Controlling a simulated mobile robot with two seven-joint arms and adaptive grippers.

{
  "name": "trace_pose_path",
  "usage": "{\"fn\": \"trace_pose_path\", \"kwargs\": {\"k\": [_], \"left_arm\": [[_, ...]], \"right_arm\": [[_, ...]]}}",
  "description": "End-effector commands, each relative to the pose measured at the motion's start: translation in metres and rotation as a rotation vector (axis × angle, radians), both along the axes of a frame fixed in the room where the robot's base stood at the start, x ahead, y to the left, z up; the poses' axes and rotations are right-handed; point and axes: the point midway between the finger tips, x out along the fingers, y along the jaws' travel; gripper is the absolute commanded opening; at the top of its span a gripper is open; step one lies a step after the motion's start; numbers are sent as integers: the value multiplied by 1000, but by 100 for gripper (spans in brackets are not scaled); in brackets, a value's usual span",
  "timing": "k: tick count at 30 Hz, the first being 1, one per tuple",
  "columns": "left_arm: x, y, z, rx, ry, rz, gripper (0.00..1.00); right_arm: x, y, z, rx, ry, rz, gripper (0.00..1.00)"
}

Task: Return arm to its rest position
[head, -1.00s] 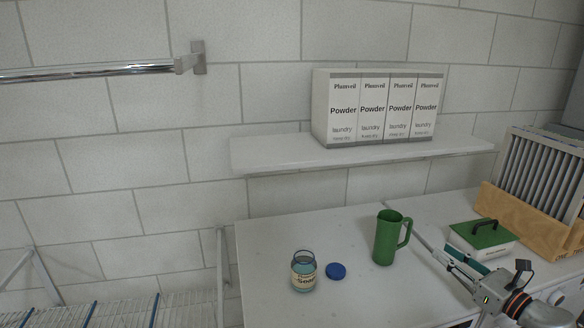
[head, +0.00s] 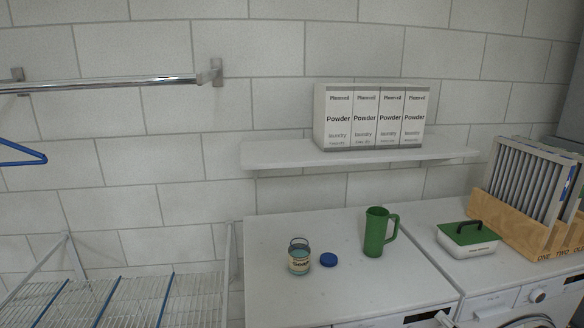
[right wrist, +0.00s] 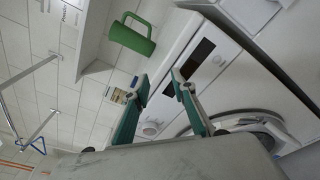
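My right gripper shows in the right wrist view (right wrist: 160,86) with its two green-sided fingers apart and nothing between them. In the head view only a small pale part of it (head: 444,319) shows at the bottom edge, in front of the white machines. My left gripper is not in view. A green jug (head: 376,233) stands upright on the white top. It also shows in the right wrist view (right wrist: 131,35), beyond the fingertips and apart from them.
A glass jar (head: 299,260), a blue lid (head: 329,260) and a green-lidded white box (head: 467,238) sit on the white top (head: 290,303). A wooden rack (head: 510,224) stands right. Powder boxes (head: 377,118) stand on the shelf (head: 270,153). A wire rack (head: 105,300) is lower left.

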Motion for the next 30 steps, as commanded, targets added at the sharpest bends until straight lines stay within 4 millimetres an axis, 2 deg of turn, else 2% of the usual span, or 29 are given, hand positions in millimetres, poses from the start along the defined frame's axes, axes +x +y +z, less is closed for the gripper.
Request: {"fn": "trace_pose_path", "kwargs": {"k": [1,6,9,12,15,19,22,30], "left_arm": [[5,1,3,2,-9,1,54],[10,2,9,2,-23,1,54],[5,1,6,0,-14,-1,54],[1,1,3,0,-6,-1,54],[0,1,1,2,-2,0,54],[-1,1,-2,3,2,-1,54],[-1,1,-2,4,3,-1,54],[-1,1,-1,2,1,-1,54]], "right_arm": [[-16,18,-25,175,65,-34,26],[-72,83,-100,827,303,-207,26],[-109,126,-136,1192,438,-331,26],[-143,168,-161,1497,553,-456,26],[-169,201,-176,1726,638,-563,26],[-188,227,-185,1891,701,-651,26],[-193,235,-186,1942,718,-676,26],[-193,235,-187,1945,720,-679,26]]}}
